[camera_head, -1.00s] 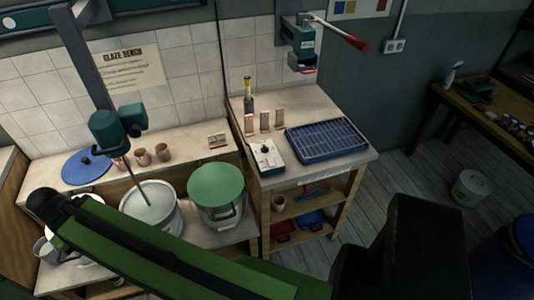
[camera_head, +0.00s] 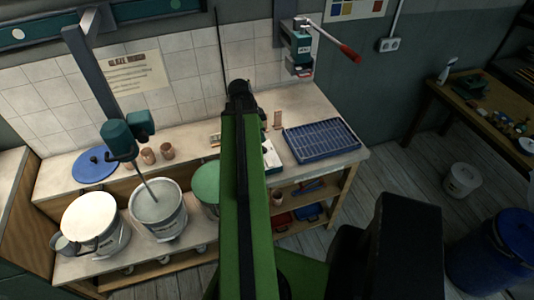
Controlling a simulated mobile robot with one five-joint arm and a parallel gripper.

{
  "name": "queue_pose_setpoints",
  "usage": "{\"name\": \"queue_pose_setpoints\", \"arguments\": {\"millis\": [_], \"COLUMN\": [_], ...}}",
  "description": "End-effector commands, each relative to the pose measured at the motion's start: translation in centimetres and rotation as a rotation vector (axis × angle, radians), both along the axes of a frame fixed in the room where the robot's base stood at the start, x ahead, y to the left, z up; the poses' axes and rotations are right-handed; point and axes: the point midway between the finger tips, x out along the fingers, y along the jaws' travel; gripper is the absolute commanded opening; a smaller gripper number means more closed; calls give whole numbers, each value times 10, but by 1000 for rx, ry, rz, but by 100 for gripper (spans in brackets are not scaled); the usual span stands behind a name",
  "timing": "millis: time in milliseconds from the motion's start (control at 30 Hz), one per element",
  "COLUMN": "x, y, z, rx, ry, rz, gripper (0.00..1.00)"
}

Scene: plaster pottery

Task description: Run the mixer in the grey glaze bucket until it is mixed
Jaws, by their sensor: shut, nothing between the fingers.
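The mixer (camera_head: 122,140) is a teal motor head on a grey post at the left wall. Its thin shaft slants down into the grey glaze bucket (camera_head: 172,228), an open pale bucket with light grey glaze (camera_head: 153,199) inside. I cannot tell whether the shaft is turning. A white box (camera_head: 271,157) stands on the right bench, mostly behind my arm; its black knob is hidden now. My green arm crosses the middle of the view, its dark far end in front of the back bench. I cannot make out my gripper or its fingers.
A bucket with a cream top (camera_head: 90,218) stands left of the glaze bucket, and a green-lidded bucket (camera_head: 207,183) right of it, partly behind my arm. A blue lid (camera_head: 95,165), several cups (camera_head: 148,156) and a blue gridded tray (camera_head: 320,141) lie on the benches.

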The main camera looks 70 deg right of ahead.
Motion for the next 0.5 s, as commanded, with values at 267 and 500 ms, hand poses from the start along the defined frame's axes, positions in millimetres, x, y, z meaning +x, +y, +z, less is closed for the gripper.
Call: {"name": "queue_pose_setpoints", "arguments": {"millis": [267,500], "x": [1,-4], "y": [0,-5], "z": [-3,-30], "rx": [1,1], "ry": [0,0], "rz": [4,4], "gripper": [0,0]}}
